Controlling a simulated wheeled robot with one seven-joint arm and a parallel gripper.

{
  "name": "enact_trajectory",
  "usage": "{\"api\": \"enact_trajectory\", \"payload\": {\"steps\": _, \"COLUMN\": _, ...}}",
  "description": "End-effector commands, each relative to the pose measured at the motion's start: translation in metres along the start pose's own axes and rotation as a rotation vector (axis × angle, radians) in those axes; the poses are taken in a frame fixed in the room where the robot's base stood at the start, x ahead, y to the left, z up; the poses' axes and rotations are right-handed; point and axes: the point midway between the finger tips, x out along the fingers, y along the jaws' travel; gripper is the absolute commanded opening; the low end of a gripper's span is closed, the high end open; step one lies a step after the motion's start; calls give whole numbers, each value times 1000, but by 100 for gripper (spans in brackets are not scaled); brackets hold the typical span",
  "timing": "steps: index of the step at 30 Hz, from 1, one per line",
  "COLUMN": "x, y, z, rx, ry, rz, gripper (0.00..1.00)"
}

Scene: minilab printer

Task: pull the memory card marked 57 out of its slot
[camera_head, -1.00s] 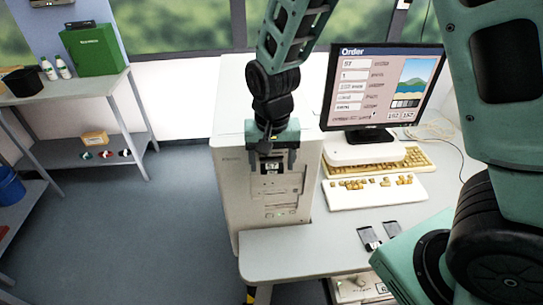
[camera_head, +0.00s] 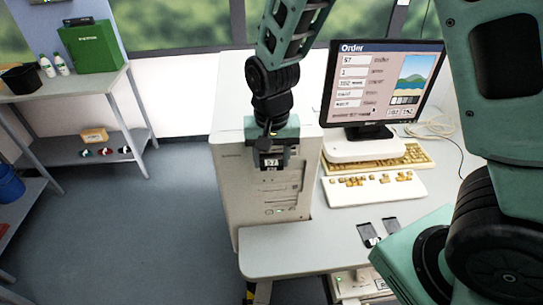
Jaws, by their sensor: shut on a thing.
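The memory card marked 57 (camera_head: 271,164) is at the upper front of the pale computer tower (camera_head: 232,190). It is dark with a white label reading 57. My gripper (camera_head: 271,158) is shut on it, with a finger at each side of the card. The slot itself is hidden behind the card and fingers, so I cannot tell how far the card sits in it.
A monitor (camera_head: 383,85) with an order form naming 57 stands right of the tower, with keyboards (camera_head: 375,188) before it. Two dark cards (camera_head: 370,231) lie on the desk (camera_head: 300,252). Open floor (camera_head: 140,235) is at left.

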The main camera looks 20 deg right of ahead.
Motion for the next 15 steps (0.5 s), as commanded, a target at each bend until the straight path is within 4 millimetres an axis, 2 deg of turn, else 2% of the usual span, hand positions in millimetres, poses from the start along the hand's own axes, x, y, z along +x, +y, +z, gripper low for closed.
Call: {"api": "enact_trajectory", "payload": {"steps": 15, "x": -1, "y": 0, "z": 10, "rx": 0, "ry": 0, "rz": 0, "gripper": 34}}
